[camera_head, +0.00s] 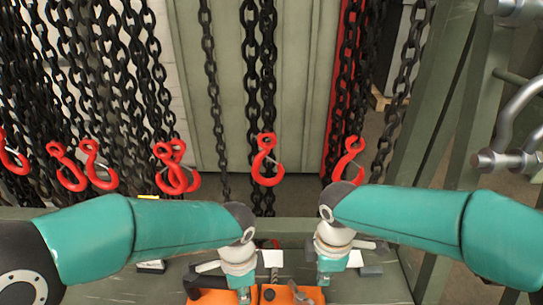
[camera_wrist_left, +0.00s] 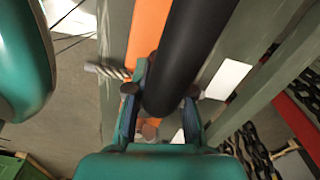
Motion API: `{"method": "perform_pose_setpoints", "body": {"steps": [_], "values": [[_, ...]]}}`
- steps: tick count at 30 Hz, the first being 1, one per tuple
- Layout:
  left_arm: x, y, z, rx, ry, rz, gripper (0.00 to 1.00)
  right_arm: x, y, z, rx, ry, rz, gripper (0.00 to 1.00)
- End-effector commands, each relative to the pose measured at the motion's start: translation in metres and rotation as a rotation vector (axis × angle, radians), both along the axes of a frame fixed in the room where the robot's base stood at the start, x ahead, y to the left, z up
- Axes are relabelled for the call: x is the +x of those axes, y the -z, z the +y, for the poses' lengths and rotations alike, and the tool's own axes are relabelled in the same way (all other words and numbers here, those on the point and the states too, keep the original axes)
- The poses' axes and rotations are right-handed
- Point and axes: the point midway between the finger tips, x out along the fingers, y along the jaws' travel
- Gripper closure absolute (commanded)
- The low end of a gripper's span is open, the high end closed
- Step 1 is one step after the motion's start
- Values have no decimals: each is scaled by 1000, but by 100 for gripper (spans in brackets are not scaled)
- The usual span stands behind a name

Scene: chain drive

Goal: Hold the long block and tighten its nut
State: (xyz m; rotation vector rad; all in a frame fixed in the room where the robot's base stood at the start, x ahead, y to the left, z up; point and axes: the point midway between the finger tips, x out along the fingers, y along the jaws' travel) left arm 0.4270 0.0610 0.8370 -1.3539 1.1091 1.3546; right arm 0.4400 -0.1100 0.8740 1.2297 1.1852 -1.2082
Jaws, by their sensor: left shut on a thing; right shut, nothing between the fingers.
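My left gripper (camera_head: 243,296) points down at an orange block (camera_head: 213,296) at the bottom edge of the head view. In the left wrist view my left gripper (camera_wrist_left: 160,108) is shut on a thick black cylinder (camera_wrist_left: 190,50), which lies between its fingers. The orange surface (camera_wrist_left: 150,30) runs behind the cylinder. My right gripper (camera_head: 323,282) is shut and empty, pointing down near the right orange part (camera_head: 293,297). A small dark round top (camera_head: 268,293) shows between the two grippers. I cannot make out the nut clearly in either view.
Black chains (camera_head: 262,80) with red hooks (camera_head: 267,160) hang behind the bench. A green frame (camera_head: 450,110) and metal shackles (camera_head: 508,155) stand at the right. A threaded metal rod (camera_wrist_left: 108,70) shows in the left wrist view.

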Motion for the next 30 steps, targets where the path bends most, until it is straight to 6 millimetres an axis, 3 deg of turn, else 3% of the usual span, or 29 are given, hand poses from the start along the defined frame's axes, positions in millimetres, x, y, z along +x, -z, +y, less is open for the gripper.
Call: {"method": "perform_pose_setpoints", "body": {"steps": [7,30], "values": [[1,-1,0,-2,-1,-2,100,0,13,0,1,1,-1,100],[0,-1,0,-2,-1,-2,100,-1,13,4,1,-1,-1,100]]}}
